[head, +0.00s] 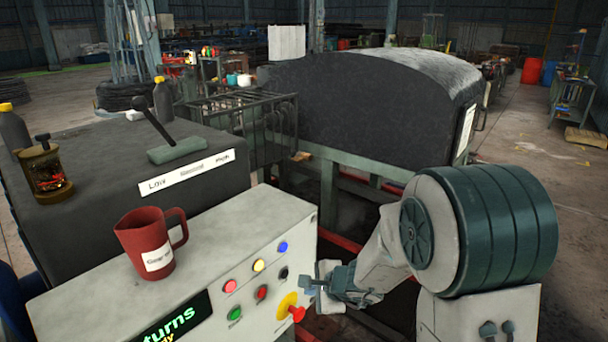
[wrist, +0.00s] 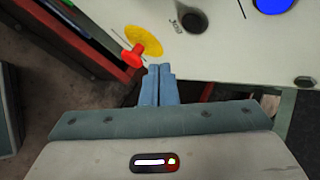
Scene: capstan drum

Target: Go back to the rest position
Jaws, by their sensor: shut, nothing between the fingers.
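My gripper (head: 318,286) is beside the right end of the control panel (head: 215,255) in the head view. In the wrist view my gripper (wrist: 159,70) has its two fingers together with nothing between them. A red knob on a yellow disc (head: 297,312) is close to the fingertips in the head view. The red knob (wrist: 146,50) also shows in the wrist view, just left of the fingertips. I cannot tell for sure whether they touch. My arm reaches in from the right.
A red jug (head: 145,240) stands on the panel top. A lever (head: 157,120) rises behind it by a Low–High label. A lantern-like jar (head: 43,170) and dark bottles stand at the left. A large dark drum housing (head: 360,105) fills the back. Open floor (head: 525,170) lies at the right.

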